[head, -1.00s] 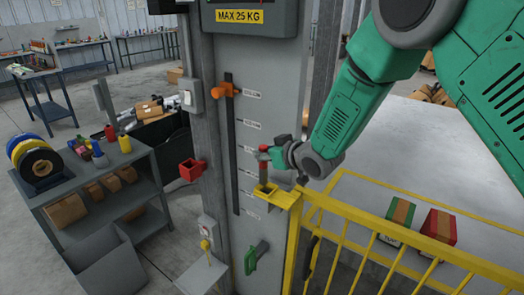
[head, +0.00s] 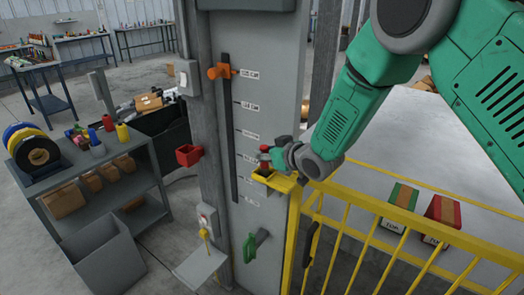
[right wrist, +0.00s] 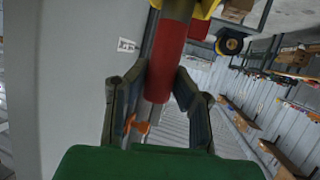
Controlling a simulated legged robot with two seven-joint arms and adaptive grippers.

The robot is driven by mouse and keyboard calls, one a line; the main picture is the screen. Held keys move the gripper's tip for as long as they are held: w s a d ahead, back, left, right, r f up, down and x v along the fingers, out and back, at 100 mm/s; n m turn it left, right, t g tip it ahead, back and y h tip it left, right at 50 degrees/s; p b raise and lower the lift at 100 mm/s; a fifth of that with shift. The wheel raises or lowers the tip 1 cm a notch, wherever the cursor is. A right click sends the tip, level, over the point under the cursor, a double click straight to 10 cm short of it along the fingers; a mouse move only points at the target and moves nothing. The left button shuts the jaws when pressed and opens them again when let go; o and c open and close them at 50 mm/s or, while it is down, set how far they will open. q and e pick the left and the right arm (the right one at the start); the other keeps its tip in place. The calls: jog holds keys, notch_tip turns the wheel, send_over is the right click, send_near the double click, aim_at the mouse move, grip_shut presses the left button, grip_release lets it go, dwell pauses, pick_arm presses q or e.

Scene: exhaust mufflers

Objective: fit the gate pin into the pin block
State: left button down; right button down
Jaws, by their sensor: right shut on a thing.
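My right gripper (head: 277,158) is shut on the gate pin, whose red grip (head: 264,155) shows just left of the fingers. In the right wrist view the red grip (right wrist: 170,55) lies between the two finger pads. The yellow pin block (head: 284,183) sits on top of the gate post, directly below the pin. A yellow part (right wrist: 207,8) shows at the top edge of the right wrist view, close to the end of the red grip. I cannot tell whether the pin's lower end is inside the block's opening. My left gripper is not in view.
A yellow gate (head: 400,215) runs right from the post. Two boxes lie behind the gate.

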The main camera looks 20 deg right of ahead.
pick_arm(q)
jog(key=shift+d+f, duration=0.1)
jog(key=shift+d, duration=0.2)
pick_arm(e)
jog(key=shift+d+f, duration=0.3)
jog(key=shift+d, duration=0.05)
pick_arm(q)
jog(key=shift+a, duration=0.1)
pick_arm(e)
jog(key=shift+a, duration=0.15)
jog(key=c, duration=1.3)
grip_release()
jog(key=shift+a, duration=0.1)
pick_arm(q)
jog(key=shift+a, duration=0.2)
pick_arm(e)
jog(key=shift+a, duration=0.1)
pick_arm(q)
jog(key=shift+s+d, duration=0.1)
pick_arm(e)
jog(key=shift+s, duration=0.1)
jog(key=v, duration=1.1)
jog(key=shift+s+r, duration=0.2)
jog(key=shift+s, duration=0.1)
